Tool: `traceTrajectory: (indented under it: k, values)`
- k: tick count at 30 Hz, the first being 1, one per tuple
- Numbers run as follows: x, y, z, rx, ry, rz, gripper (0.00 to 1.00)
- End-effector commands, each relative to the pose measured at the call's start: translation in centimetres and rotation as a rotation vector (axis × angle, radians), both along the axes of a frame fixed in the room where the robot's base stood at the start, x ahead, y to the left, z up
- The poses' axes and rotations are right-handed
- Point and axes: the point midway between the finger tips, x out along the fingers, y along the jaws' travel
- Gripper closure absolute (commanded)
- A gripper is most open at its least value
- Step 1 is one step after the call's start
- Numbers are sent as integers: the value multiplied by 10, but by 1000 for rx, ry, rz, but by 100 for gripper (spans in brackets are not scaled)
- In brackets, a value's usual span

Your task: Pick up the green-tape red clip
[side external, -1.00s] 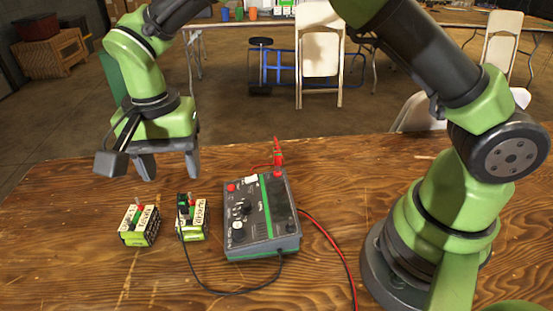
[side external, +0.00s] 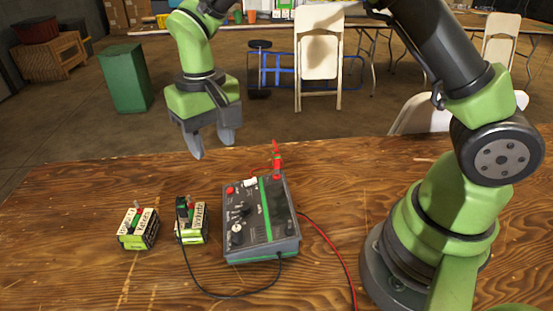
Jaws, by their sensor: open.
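A red clip (side external: 277,160) stands upright at the back right of the charger (side external: 262,218), tip up. A small band shows on it, but its colour is too small to tell for sure. My gripper (side external: 212,150) is open and empty. Its two grey fingers point down, to the left of the red clip in the picture and apart from it. A black clip (side external: 183,208) sits at the right battery (side external: 197,222), with a black cable running from it to the charger.
A second battery (side external: 138,228) stands to the left on the wooden table (side external: 60,265). A red cable (side external: 335,245) runs along the table right of the charger. The table's far left is clear. Chairs and a green bin (side external: 124,78) stand beyond the table.

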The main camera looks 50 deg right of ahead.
Motion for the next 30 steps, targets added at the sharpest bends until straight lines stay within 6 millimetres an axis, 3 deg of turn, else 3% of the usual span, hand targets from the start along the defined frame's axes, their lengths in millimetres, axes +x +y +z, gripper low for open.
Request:
traceTrajectory:
  k: [1,6,12,17,24,30]
  values:
    - [-3,-17,3,0,0,104,53]
    - [-19,-63,7,1,1,513,53]
    - [-37,-94,10,1,0,843,53]
    - [-42,-102,5,2,3,944,53]
    - [-43,-102,-29,4,5,953,53]
    - [-45,-102,-46,4,6,951,53]
